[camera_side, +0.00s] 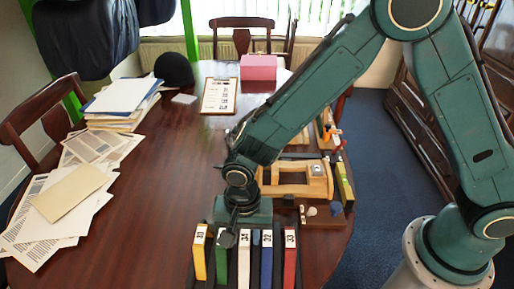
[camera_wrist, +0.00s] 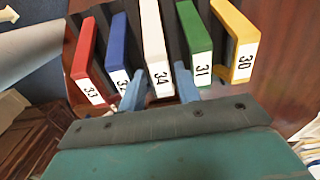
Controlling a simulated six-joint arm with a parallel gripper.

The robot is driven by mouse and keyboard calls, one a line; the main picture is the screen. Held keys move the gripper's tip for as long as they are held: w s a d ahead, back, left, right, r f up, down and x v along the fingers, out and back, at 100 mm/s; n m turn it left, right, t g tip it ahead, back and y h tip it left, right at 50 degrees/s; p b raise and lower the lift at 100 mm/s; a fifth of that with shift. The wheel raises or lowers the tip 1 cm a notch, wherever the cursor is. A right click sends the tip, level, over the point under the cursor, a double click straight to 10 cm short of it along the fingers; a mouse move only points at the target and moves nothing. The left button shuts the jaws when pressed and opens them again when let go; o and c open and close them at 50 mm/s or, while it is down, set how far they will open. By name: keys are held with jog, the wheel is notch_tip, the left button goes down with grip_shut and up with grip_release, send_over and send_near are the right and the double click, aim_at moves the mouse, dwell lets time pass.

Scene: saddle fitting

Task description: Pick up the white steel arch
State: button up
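The white arch (camera_side: 244,258), marked 34, stands upright in the middle of a row of coloured arches at the table's near edge. It also shows in the wrist view (camera_wrist: 153,38), with its label end toward my gripper. My gripper (camera_wrist: 160,86) is open, its two blue-grey fingers apart, one on each side of the white arch's label end. I cannot tell how high the fingertips are or whether they touch it. In the side view my gripper (camera_side: 240,212) is just behind the row, and its fingers are mostly hidden.
Yellow (camera_side: 200,254) and green (camera_side: 222,262) arches stand left of the white one, blue (camera_side: 266,260) and red (camera_side: 290,258) right. Gaps are narrow. A wooden fixture (camera_side: 298,180) sits behind right. Papers (camera_side: 60,200) lie left; a pink box (camera_side: 258,67) is far back.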

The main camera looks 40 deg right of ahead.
jog(key=shift+f, duration=1.4)
grip_shut()
